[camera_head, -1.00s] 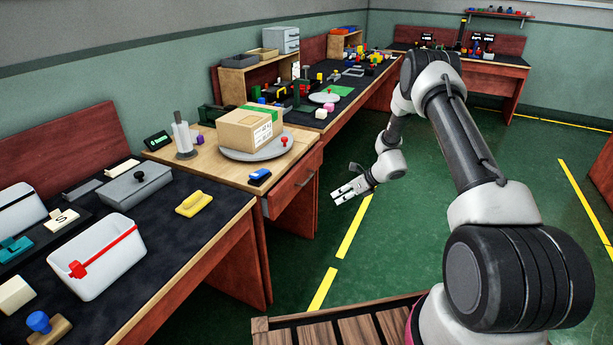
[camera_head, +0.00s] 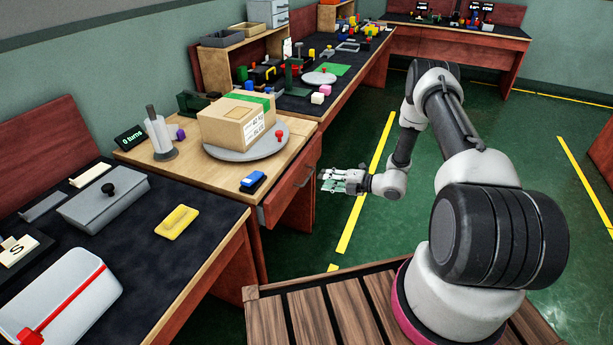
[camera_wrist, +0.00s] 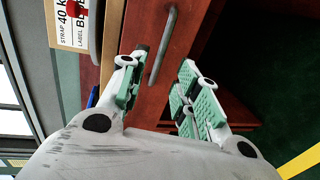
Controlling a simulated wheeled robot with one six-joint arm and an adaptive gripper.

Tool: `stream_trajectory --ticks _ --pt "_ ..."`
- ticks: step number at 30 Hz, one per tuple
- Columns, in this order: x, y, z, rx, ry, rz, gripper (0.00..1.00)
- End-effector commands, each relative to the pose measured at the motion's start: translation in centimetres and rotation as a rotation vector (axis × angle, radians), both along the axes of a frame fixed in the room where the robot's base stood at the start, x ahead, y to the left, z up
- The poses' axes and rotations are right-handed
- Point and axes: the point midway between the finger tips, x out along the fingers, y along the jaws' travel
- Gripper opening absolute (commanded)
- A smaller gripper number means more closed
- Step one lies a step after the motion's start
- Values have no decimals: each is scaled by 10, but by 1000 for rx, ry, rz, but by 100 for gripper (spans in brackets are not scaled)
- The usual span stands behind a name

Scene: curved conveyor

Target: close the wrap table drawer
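The wrap table (camera_head: 190,178) has a red-brown wooden drawer (camera_head: 284,198) at its front, with a grey bar handle (camera_head: 304,176). The drawer front stands a little out from the table, so it looks slightly open. My gripper (camera_head: 324,181) is just to the right of the drawer front, at about handle height. In the wrist view my gripper (camera_wrist: 162,88) is open and empty, its two green-padded fingers apart. The drawer front (camera_wrist: 184,50) and handle (camera_wrist: 163,45) show ahead, roughly in line with the gap. I cannot tell whether a finger touches the drawer.
On the wrap table a carton (camera_head: 236,122) sits on a grey turntable (camera_head: 262,148), near a blue-topped block (camera_head: 253,181). A dark-topped table (camera_head: 205,215) with a grey box (camera_head: 103,197) adjoins at the left. Green floor (camera_head: 330,225) is free in front.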

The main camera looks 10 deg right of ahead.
Motion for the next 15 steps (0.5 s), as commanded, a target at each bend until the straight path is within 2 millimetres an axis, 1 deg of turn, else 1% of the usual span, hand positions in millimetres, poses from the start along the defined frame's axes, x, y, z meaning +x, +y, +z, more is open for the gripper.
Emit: stream_trajectory --ticks 5,10,15 --pt "9 13 -3 10 11 2 32" --pt "25 37 -9 10 12 3 32" --pt "39 55 -14 9 10 1 32"
